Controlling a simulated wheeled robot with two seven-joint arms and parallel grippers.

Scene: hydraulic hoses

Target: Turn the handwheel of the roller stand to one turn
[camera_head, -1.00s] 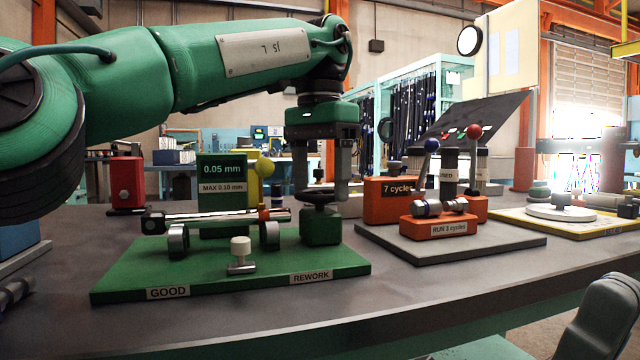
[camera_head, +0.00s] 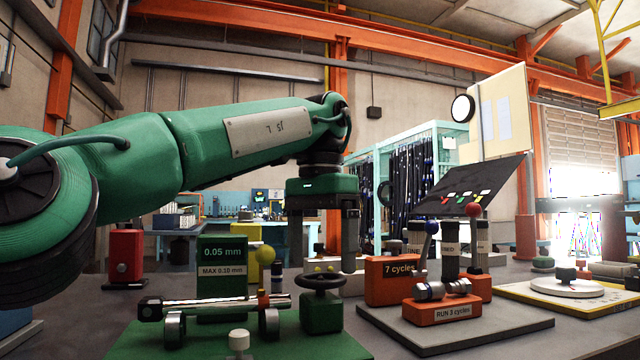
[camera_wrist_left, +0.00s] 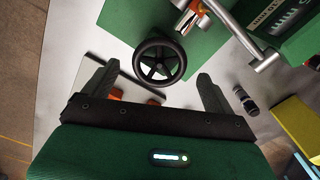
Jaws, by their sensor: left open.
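The roller stand is a green base (camera_head: 215,345) with two metal rollers and a shiny rod (camera_head: 215,301) lying across them. Its dark handwheel (camera_head: 320,282) sits flat on a green block at the right end. My left gripper (camera_head: 328,268) points down over the handwheel, open and holding nothing. Its fingertips are just above wheel height, one toward each side. In the left wrist view, the spoked handwheel (camera_wrist_left: 160,62) lies between the two fingers (camera_wrist_left: 158,70), with gaps on both sides. A green sign (camera_head: 222,255) reads 0.05 mm, MAX 0.10 mm. My right gripper is not visible.
Right of the stand is a grey plate (camera_head: 455,330) with an orange block (camera_head: 440,311) marked RUN 3 cycles and a 7 cycles sign (camera_head: 396,280). A red box (camera_head: 126,256) is at back left.

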